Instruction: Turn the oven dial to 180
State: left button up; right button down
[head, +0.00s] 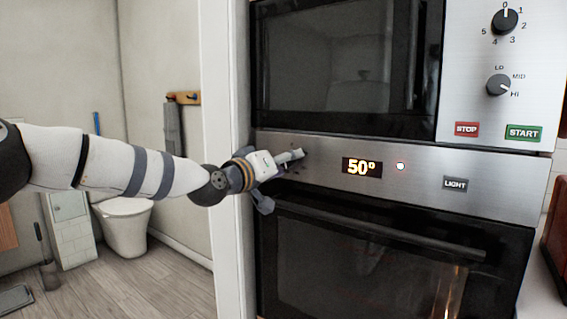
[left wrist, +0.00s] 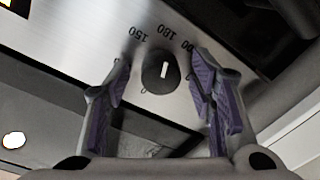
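The oven dial (left wrist: 157,73) is a round black knob with a white mark, on the steel panel. Numbers including 150 and 180 are printed around it, and some are covered by a finger. My left gripper (head: 280,174) is at the left end of the oven panel in the head view and hides the dial there. In the left wrist view its purple-padded fingers are open, one on each side of the dial, with gaps visible between pads and knob. The oven display (head: 362,168) reads 50°. My right gripper is not in view.
A LIGHT button (head: 455,184) and a small lit round spot (head: 400,166) are on the same panel. The oven door handle (head: 380,230) runs below it. A microwave (head: 345,60) with its own two dials is above. A white door frame (head: 222,120) stands close at the left.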

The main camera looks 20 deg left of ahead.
pick_arm(q)
jog(key=v, duration=1.2)
jog(key=s+d+f+g+y, duration=0.1)
jog(key=s+d+f+g, duration=0.3)
jog(key=f, duration=0.7)
jog(key=s+f+g, duration=0.2)
jog(key=s+f, duration=0.3)
jog(key=f, duration=0.7)
jog(key=s+d+f+g+y, duration=0.1)
jog(key=s+f+g, duration=0.3)
jog(key=f, duration=0.7)
jog(key=s+a+f+m+g+y, duration=0.1)
jog(key=s+f+g, duration=0.2)
jog(key=s+f, duration=0.6)
jog(key=s+f+m+g+y, duration=0.15)
jog(key=s+f, duration=0.25)
jog(key=s, duration=0.8)
jog(key=s+a+f+g, duration=0.1)
jog(key=s+g, duration=0.1)
jog(key=s, duration=0.5)
jog(key=s+a+f+g+y, duration=0.1)
jog(key=s+a+g, duration=0.1)
jog(key=s, duration=0.6)
jog(key=shift+a+f+g, duration=0.15)
jog(key=shift+a+g, duration=0.15)
jog(key=shift+g, duration=0.05)
